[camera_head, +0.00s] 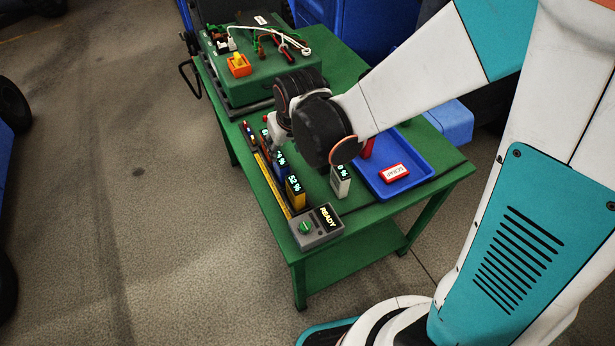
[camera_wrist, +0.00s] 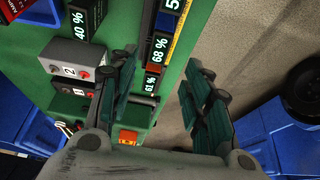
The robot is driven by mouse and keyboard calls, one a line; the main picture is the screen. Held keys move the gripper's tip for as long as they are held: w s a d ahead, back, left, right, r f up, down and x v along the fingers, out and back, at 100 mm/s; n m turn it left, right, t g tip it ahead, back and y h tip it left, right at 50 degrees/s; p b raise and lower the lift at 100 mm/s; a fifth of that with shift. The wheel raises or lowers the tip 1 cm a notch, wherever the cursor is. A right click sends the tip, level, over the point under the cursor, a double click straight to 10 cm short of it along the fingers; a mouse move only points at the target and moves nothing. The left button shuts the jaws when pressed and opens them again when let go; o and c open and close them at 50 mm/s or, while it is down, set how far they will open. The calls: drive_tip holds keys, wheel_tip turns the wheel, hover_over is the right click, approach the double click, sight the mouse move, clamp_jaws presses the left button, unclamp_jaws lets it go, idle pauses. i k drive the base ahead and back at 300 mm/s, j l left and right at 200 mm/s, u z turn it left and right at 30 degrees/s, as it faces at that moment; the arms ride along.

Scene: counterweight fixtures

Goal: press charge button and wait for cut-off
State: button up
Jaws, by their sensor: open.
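A grey box (camera_head: 318,228) stands at the front corner of the green table, with a green button or knob (camera_head: 305,227) and a small display (camera_head: 326,216) that reads READY. I cannot identify that box in the wrist view. My gripper (camera_wrist: 165,98) is open, with two teal fingers spread apart and nothing visible between them. In the head view its fingers are mostly hidden by my arm, above the table behind the row of cells and well back from the grey box.
Upright cells with percent displays line the table's left edge, including a yellow one (camera_head: 295,193) reading 52 %. A pale cell (camera_head: 340,182) reads 0 %. A blue tray (camera_head: 416,183) labelled SCRAP lies right. A green case (camera_head: 262,80) with wires stands behind.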

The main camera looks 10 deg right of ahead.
sight(306, 227)
drive_tip(key=k+j+z, duration=0.3)
drive_tip(key=k, duration=0.25)
drive_tip(key=k+j+z, duration=0.15)
drive_tip(key=k+z, duration=0.15)
drive_tip(key=k, duration=0.25)
